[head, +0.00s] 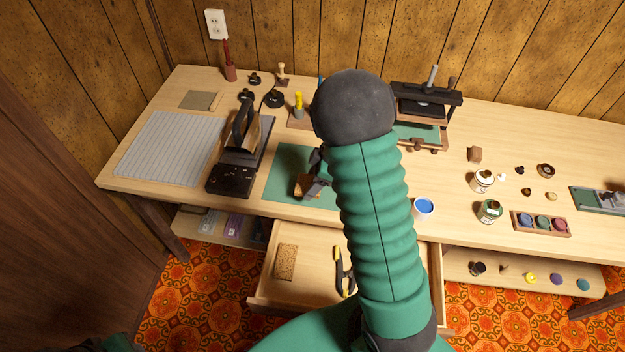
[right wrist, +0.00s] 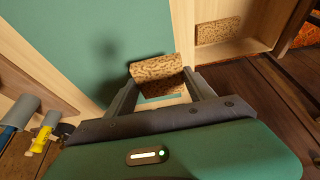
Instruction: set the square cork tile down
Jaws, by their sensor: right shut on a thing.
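The square cork tile (right wrist: 156,67) is speckled tan and sits between the two fingers of my right gripper (right wrist: 160,88) in the right wrist view. The gripper is shut on it. In the head view my right gripper (head: 318,180) is over the green mat (head: 285,168) near the table's front edge, and only a small part of the tile (head: 303,187) shows. My right arm hides the rest of that area. The green mat (right wrist: 85,35) also shows in the right wrist view. I cannot tell whether the tile touches it. My left gripper is not in view.
Below the front edge an open drawer (head: 318,292) holds a cork block (head: 286,262) and a black-and-yellow clamp (head: 344,272). A black device (head: 232,178) stands left of the mat, a press (head: 428,100) behind right. A blue-topped pot (head: 423,207) stands right of my arm.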

